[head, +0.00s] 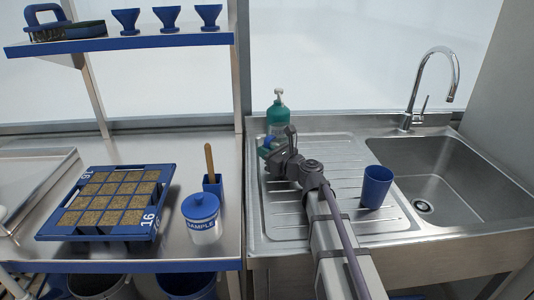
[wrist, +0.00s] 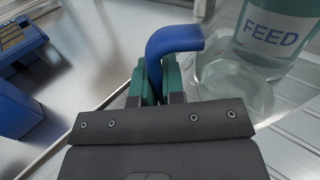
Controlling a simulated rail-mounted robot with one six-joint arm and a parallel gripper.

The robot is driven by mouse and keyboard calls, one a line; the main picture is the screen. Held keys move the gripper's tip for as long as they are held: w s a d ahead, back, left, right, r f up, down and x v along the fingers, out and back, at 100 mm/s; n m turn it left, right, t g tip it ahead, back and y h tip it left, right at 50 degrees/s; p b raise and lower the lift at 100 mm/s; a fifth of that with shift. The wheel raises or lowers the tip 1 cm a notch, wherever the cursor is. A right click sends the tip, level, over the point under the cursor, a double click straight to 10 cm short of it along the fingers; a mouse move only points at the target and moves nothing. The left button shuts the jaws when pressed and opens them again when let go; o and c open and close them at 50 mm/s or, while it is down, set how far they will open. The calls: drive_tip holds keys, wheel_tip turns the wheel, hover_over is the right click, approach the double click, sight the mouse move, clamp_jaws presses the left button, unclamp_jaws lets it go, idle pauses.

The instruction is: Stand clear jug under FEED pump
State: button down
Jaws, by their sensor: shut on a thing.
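The FEED pump (head: 278,118) is a teal bottle with a pale pump head, standing at the back left of the steel drainboard. Its FEED label shows in the wrist view (wrist: 272,38). My gripper (head: 272,152) is in front of it. In the wrist view, my gripper's green-padded jaws (wrist: 157,82) are shut on the blue handle (wrist: 176,40) of the clear jug (wrist: 228,85). The jug is right beside the FEED bottle, and its see-through wall overlaps the bottle in the picture. I cannot tell whether they touch, or whether the jug rests on the drainboard. The pump spout is outside the wrist view.
A blue cup (head: 375,187) stands on the drainboard (head: 335,215) right of my arm. The sink (head: 430,175) and tap (head: 440,85) are further right. On the left bench are a SAMPLE jar (head: 202,220), a blue holder (head: 213,187) with a wooden stick, and a seed tray (head: 150,222).

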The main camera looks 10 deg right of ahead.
drive_tip(key=shift+f, duration=0.2)
drive_tip(key=c, duration=1.2)
unclamp_jaws()
drive_tip(key=shift+r, duration=0.1)
drive_tip(key=shift+r, duration=0.1)
drive_tip(key=shift+s+r, duration=0.1)
drive_tip(key=shift+r, duration=0.1)
drive_tip(key=v, duration=1.2)
